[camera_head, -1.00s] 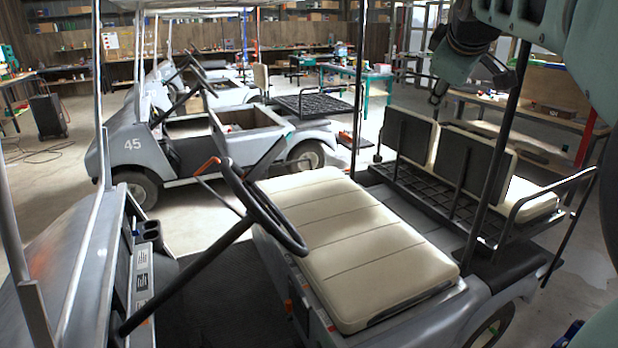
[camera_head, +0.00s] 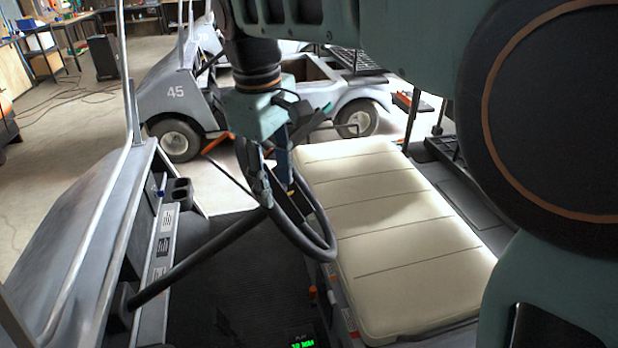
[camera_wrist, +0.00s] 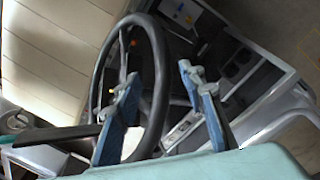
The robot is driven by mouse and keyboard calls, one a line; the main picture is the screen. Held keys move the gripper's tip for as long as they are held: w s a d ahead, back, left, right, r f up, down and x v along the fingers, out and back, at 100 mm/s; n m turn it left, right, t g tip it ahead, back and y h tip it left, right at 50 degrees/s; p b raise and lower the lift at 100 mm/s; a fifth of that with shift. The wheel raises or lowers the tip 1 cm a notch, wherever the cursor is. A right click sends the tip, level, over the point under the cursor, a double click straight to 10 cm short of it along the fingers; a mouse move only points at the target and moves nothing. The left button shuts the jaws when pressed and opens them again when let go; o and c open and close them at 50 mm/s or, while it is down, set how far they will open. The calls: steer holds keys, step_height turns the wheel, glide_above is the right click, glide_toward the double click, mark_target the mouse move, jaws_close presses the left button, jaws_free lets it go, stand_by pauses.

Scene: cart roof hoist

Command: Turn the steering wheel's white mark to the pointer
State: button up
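The black steering wheel (camera_head: 318,244) sits on a slanted column in the grey cart, left of the cream seat. My gripper (camera_head: 271,172) points down at the wheel's far rim, with its two fingers apart. In the wrist view, my gripper (camera_wrist: 163,80) has the wheel's rim (camera_wrist: 158,62) passing between its open fingers, with gaps showing; contact cannot be told. I cannot make out the white mark on the rim. An orange-tipped bar (camera_head: 216,143) stands out beyond the wheel; I cannot tell whether it is the pointer.
The cream seat (camera_head: 385,235) lies right of the wheel. The dashboard (camera_head: 160,240) and windscreen frame (camera_head: 130,75) stand to the left. A green lit display (camera_head: 303,342) shows at the bottom. Another cart marked 45 (camera_head: 175,92) stands behind. My arm covers the upper right.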

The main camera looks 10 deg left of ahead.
mark_target(280, 211)
steer(key=f, duration=0.6)
steer(key=w+f, duration=0.1)
steer(key=f, duration=0.2)
steer(key=shift+d+f, duration=0.2)
steer(key=shift+f, duration=0.2)
jaws_close()
